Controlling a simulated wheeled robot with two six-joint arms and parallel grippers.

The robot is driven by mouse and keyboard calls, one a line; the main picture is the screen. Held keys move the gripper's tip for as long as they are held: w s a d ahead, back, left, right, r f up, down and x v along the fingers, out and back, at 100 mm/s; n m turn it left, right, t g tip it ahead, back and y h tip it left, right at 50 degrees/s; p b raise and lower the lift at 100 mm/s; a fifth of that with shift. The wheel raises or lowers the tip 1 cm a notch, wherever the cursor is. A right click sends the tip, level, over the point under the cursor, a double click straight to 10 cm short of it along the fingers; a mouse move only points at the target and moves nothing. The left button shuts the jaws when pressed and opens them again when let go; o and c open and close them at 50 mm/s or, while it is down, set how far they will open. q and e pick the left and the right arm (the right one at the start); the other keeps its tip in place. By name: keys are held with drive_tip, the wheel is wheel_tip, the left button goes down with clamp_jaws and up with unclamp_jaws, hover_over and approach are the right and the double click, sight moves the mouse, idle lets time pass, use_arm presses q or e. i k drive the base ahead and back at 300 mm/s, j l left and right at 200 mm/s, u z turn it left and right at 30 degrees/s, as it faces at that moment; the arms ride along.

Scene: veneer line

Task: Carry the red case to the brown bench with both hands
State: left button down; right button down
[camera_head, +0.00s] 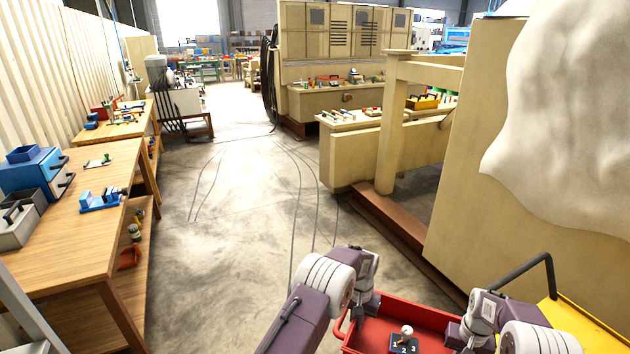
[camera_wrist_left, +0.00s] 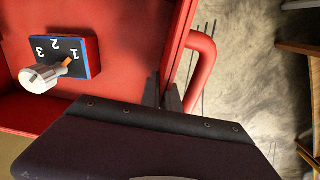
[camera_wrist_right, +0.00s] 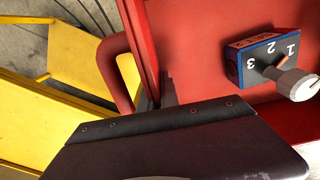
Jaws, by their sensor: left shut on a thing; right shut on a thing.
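The red case (camera_head: 425,318) is at the bottom of the head view, an open shallow box with a handle at each end. Inside it is a dial block (camera_head: 404,344) with a black face numbered 1 to 3 and a white knob. My left gripper (camera_head: 352,318) is shut on the case's left side; its wall and handle show in the left wrist view (camera_wrist_left: 202,70). My right gripper (camera_wrist_right: 155,95) is shut on the opposite side, by the other handle. A brown wooden bench (camera_head: 90,240) stands at the left, apart from the case.
The bench carries a blue toolbox (camera_head: 32,170), a grey box (camera_head: 18,228) and a blue vise (camera_head: 100,200). Another wooden bench (camera_head: 128,128) stands behind it. Beige machinery (camera_head: 500,160) and a yellow object (camera_head: 590,322) are close on the right. The concrete floor (camera_head: 235,240) between is clear.

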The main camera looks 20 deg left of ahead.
sight(72, 240)
drive_tip(key=u, duration=1.6)
drive_tip(key=i+l+u, duration=0.1)
drive_tip(key=i+l, duration=1.05)
drive_tip(key=i, duration=0.2)
drive_tip(key=i+l, duration=0.25)
drive_tip(key=i, duration=0.2)
drive_tip(key=i+l, duration=0.2)
drive_tip(key=i, duration=0.2)
drive_tip(key=i+l, duration=0.2)
drive_tip(key=i, duration=1.75)
drive_tip(key=i+u, duration=0.1)
drive_tip(key=u, duration=2.6)
drive_tip(key=i+u, duration=0.1)
drive_tip(key=i, duration=1.4)
